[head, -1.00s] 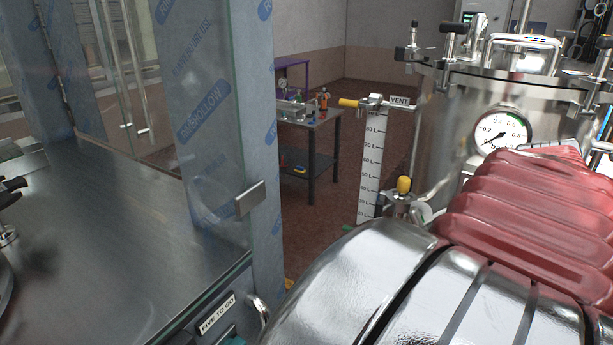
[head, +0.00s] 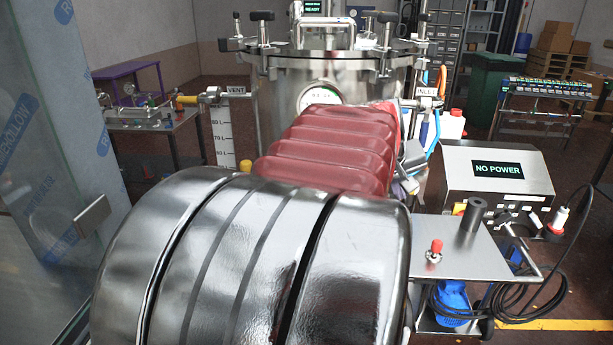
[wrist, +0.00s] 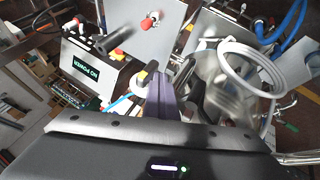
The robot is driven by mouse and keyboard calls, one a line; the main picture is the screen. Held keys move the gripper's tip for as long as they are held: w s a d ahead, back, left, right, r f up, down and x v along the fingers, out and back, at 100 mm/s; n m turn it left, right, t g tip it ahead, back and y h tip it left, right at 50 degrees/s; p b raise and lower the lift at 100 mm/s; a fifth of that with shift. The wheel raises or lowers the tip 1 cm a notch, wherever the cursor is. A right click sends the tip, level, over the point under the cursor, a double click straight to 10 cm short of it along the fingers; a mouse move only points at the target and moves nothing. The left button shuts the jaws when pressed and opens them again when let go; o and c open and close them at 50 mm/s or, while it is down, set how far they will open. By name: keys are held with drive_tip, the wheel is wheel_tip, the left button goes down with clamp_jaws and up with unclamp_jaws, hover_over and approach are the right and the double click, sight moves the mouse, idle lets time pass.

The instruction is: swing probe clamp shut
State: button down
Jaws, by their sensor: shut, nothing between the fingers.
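My gripper shows in the wrist view as purple fingers (wrist: 175,92) that are shut and empty. In the head view my red-sleeved arm hides most of it. The steel vessel (head: 345,78) stands behind my arm, with several black-knobbed clamps (head: 386,30) around its lid. I cannot tell which fitting is the probe clamp, or whether it is open. No clamp is seen touching my fingers.
Black cable (head: 515,300) coils beside the cart. A glass panel (head: 50,130) stands at left. Hoses (wrist: 245,65) hang near my gripper.

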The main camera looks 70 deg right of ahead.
drive_tip(key=shift+s+d+r, duration=0.1)
drive_tip(key=shift+s+d, duration=0.2)
drive_tip(key=shift+s, duration=0.2)
drive_tip(key=shift+a, duration=0.15)
drive_tip(key=s+a+r, duration=0.5)
drive_tip(key=a+r, duration=0.2)
drive_tip(key=shift+a+r, duration=0.25)
drive_tip(key=shift+r, duration=0.1)
idle(0.6)
